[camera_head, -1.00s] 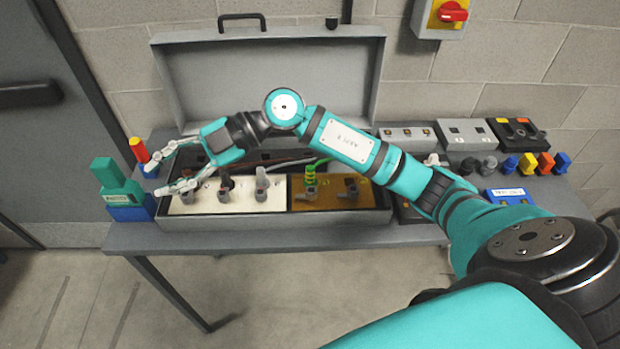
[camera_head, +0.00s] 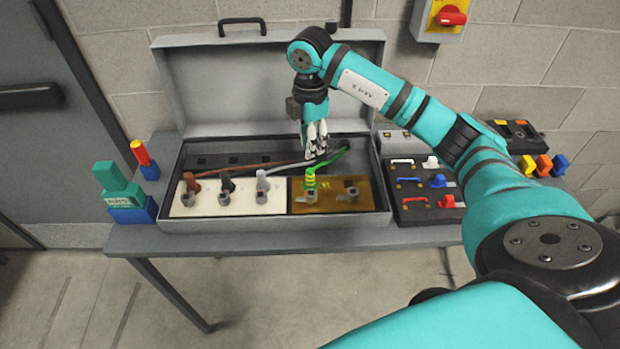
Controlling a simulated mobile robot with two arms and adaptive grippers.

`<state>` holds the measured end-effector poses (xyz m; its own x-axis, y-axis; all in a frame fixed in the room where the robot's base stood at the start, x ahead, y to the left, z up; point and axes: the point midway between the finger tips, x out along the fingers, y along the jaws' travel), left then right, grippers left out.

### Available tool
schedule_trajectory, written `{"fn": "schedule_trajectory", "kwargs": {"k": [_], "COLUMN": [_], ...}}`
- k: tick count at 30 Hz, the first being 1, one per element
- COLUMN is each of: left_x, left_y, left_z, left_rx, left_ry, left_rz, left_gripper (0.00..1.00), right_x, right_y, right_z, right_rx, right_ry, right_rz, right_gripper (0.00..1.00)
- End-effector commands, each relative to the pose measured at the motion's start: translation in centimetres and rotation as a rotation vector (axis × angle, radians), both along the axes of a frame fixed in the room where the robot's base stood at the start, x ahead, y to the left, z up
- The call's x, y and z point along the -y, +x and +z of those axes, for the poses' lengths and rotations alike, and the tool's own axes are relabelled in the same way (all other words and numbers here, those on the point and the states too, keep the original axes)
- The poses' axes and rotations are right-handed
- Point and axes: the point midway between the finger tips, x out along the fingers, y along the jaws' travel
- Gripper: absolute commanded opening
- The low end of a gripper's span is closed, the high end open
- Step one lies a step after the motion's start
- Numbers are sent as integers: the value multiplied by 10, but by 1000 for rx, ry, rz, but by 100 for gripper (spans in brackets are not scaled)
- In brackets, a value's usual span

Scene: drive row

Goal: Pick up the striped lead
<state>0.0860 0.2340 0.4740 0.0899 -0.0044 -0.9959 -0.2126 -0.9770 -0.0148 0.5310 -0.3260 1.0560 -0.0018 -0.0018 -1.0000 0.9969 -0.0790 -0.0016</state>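The striped lead (camera_head: 310,179) has a green and yellow plug upright in a socket on the brown panel. Its green cable (camera_head: 336,158) runs back and to the right inside the open case (camera_head: 235,222). My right gripper (camera_head: 316,151) hangs fingers-down just above and behind the striped plug. The plug looks clear of the fingers. My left gripper is not in view.
Brown (camera_head: 191,184), black (camera_head: 227,184) and grey (camera_head: 262,184) plugs stand on the white panel to the left. A black panel with coloured parts (camera_head: 425,208) lies right of the case. The raised case lid (camera_head: 240,85) stands behind. A teal and blue block (camera_head: 120,190) is at left.

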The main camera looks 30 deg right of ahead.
Motion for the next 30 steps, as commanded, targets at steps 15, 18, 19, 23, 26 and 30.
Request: {"fn": "schedule_trajectory", "kwargs": {"k": [15, 18, 19, 23, 26, 30], "left_x": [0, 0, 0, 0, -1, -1], "left_y": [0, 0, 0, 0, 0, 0], "left_z": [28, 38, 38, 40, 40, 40], "left_rx": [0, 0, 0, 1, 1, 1], "left_ry": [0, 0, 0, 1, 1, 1], "left_rz": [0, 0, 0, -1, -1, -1], "left_gripper": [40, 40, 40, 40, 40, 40], "right_x": [-1, -2, -2, -1, -1, -1], "right_y": [-2, -3, -3, -2, -1, -1], "right_z": [-60, -75, -81, -95, -99, -99], "right_rx": [-5, -4, -4, -1, 1, 1], "right_ry": [1, 2, 3, 1, 2, 2], "right_rz": [1, 2, 1, 0, 2, 2], "right_gripper": [28, 28, 28, 28, 28, 28]}}
